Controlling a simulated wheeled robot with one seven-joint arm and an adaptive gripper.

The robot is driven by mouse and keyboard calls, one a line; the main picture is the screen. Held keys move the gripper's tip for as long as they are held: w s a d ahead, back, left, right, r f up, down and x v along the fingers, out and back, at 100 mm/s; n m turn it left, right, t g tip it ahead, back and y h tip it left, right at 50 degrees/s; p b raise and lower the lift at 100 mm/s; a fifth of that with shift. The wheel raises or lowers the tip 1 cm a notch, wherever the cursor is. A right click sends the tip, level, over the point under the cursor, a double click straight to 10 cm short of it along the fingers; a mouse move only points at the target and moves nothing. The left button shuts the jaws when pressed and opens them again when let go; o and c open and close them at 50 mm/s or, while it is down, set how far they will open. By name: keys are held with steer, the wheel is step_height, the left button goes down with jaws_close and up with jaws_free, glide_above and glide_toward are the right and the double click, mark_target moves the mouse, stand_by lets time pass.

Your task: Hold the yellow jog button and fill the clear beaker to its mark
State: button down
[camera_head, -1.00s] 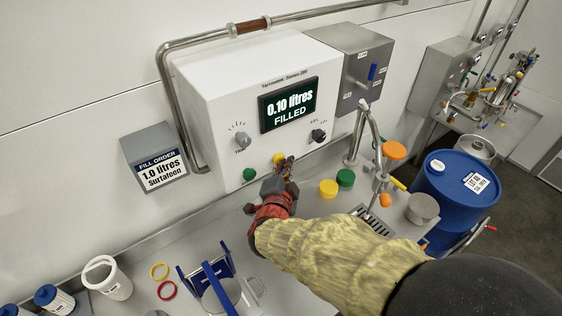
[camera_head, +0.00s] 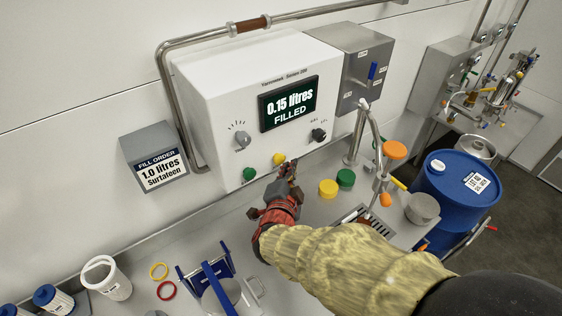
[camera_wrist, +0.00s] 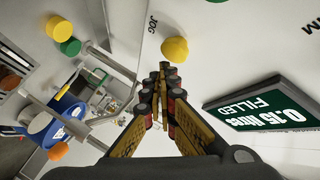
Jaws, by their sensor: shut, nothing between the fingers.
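The yellow jog button (camera_head: 279,159) is on the lower front of the white dispenser box (camera_head: 225,110). It also shows in the wrist view (camera_wrist: 175,50) beside the word JOG. My gripper (camera_head: 286,170) is shut and empty, its tips (camera_wrist: 168,70) just below the button and pointing at it. The tips look slightly apart from the button, but I cannot be sure. The display (camera_head: 289,103) reads 0.15 litres FILLED. I cannot make out a clear beaker for certain; my arm covers part of the counter near the spout (camera_head: 375,135).
A green button (camera_head: 249,174) sits left of the yellow one, and a black knob (camera_head: 319,135) to the right. Yellow (camera_head: 328,188) and green (camera_head: 346,178) caps lie on the counter. A blue-framed holder (camera_head: 208,270) stands in front.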

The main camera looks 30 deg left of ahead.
steer(key=shift+d, duration=0.1)
steer(key=s+d, duration=0.1)
steer(key=d, duration=0.1)
steer(key=s+d, duration=0.1)
steer(key=d, duration=0.1)
steer(key=shift+s+d+b, duration=0.1)
steer(key=shift+s+b, duration=0.05)
steer(key=shift+b, duration=0.25)
stand_by(1.4)
